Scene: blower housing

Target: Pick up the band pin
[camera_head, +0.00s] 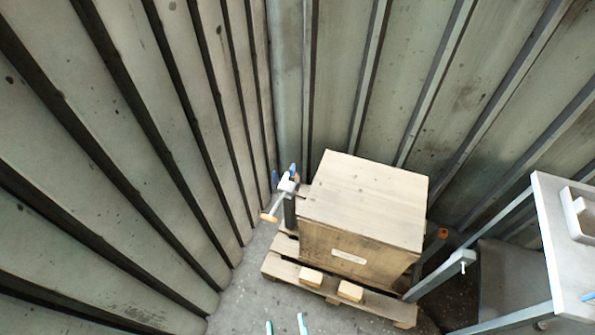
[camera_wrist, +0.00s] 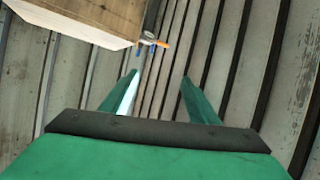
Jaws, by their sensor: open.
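I cannot tell for sure which piece is the band pin. A small grey fixture (camera_head: 287,185) with blue pieces and an orange-tipped rod (camera_head: 269,217) stands at the left side of the wooden box. The fixture also shows small in the wrist view (camera_wrist: 149,41), beyond the fingertips, with orange and blue parts. My gripper (camera_wrist: 158,77) is open, with two green fingers apart and nothing between them. Its fingertips (camera_head: 285,325) show at the bottom edge of the head view, well apart from the fixture.
The wooden box (camera_head: 365,200) stands on a pallet (camera_head: 285,268) with two small wooden blocks in front. A grey table (camera_head: 560,235) with a light tray-like piece (camera_head: 578,215) is at right. Ribbed metal walls close in left and behind. Some floor (camera_head: 240,295) is clear at front left.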

